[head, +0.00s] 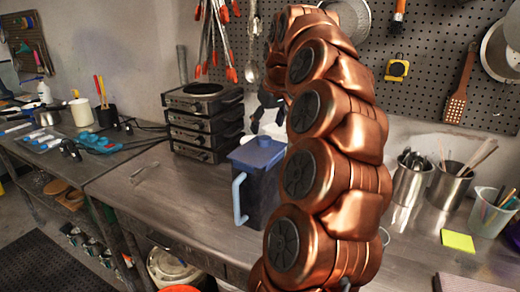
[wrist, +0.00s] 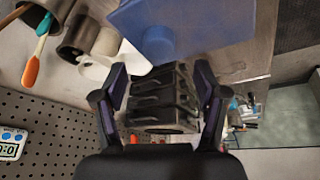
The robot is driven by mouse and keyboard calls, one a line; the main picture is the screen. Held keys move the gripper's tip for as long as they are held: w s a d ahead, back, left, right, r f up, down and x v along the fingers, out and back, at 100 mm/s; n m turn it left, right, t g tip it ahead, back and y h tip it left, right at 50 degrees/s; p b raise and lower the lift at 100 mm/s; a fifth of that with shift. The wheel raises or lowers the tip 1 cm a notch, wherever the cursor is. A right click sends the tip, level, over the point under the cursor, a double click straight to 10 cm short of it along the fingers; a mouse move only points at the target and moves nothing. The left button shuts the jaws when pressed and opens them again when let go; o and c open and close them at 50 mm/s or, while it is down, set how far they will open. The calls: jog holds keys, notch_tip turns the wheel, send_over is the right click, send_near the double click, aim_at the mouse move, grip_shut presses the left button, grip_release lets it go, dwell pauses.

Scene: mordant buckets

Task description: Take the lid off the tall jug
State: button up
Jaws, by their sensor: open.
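The tall jug (head: 262,197) stands on the metal bench, with a dark body and a pale blue handle (head: 239,198) on its left. Its blue lid (head: 258,152) sits on top with a raised knob. My arm hides the jug's right side. The lid also shows large at the top of the wrist view (wrist: 200,22), with its round knob (wrist: 158,45) near the line between my fingers. My gripper (wrist: 160,72) is open and empty. In the head view my gripper (head: 268,108) is a dark shape just above and behind the lid, partly hidden by my arm.
A stack of dark hotplates (head: 203,122) stands behind and left of the jug. Steel utensil pots (head: 412,180) and a yellow pad (head: 458,240) are to the right. Red-tipped tongs (head: 212,35) hang on the pegboard. Bench left of the jug is mostly clear.

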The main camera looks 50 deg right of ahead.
aim_at(265, 138)
jog(key=shift+p+x, duration=0.85)
jog(key=shift+x, duration=1.75)
jog(key=shift+s, duration=0.2)
jog(key=shift+c, duration=0.3)
jog(key=c, duration=1.2)
